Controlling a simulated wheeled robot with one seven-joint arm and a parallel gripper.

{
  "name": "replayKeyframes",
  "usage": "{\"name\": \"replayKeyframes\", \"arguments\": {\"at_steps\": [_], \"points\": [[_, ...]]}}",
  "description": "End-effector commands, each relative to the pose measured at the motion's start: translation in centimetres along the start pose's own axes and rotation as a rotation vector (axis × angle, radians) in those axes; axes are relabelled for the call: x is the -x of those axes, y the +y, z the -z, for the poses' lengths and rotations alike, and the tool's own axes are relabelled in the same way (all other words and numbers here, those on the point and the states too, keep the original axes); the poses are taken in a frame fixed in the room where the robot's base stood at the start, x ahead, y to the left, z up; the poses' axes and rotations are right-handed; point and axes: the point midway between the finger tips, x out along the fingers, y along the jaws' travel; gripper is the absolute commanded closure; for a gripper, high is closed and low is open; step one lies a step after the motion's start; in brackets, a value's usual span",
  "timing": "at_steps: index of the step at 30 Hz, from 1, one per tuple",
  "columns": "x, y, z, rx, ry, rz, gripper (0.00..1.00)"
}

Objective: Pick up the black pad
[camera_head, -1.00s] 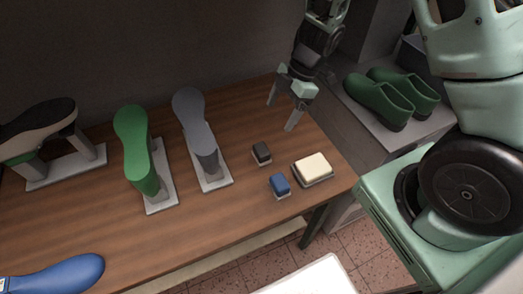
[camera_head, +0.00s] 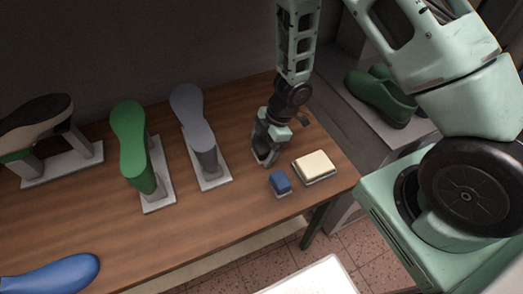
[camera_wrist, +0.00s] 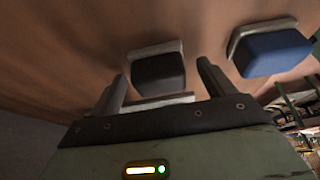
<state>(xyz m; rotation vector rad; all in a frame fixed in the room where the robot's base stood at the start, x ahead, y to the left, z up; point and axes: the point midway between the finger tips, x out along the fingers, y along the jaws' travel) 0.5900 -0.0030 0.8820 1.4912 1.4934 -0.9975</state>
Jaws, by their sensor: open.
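The black pad (camera_wrist: 158,71) sits on a thin light base on the wooden table. In the wrist view it lies ahead of my gripper (camera_wrist: 161,88), roughly between the lines of the two fingers. The fingers are open and spread wider than the pad. In the head view my gripper (camera_head: 265,158) is low over the table, at the pad's place, and hides most or all of the pad. I cannot tell whether the fingers touch it.
A blue pad (camera_head: 280,183) and a cream block (camera_head: 314,167) stand close by on the right. A grey last (camera_head: 196,130) and a green last (camera_head: 133,150) stand to the left. Green shoes (camera_head: 378,97) rest on a side surface behind.

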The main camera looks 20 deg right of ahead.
Motion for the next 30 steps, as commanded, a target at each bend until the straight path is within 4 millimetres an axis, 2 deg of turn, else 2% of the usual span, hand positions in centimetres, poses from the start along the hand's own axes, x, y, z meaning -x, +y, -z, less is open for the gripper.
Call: {"name": "replayKeyframes", "arguments": {"at_steps": [3,9,10,15,25,30], "points": [[-0.8,0.0,0.0,-0.001,0.000,0.000,0.18],[-0.8,0.1,0.0,0.000,0.000,-0.002,0.18],[-0.8,0.1,0.0,0.000,0.000,-0.002,0.21],[-0.8,0.1,0.0,-0.001,0.000,-0.001,0.68],[-0.5,0.1,0.1,0.000,0.001,-0.002,0.68],[1.9,0.1,1.2,0.002,0.002,-0.005,0.68]]}}
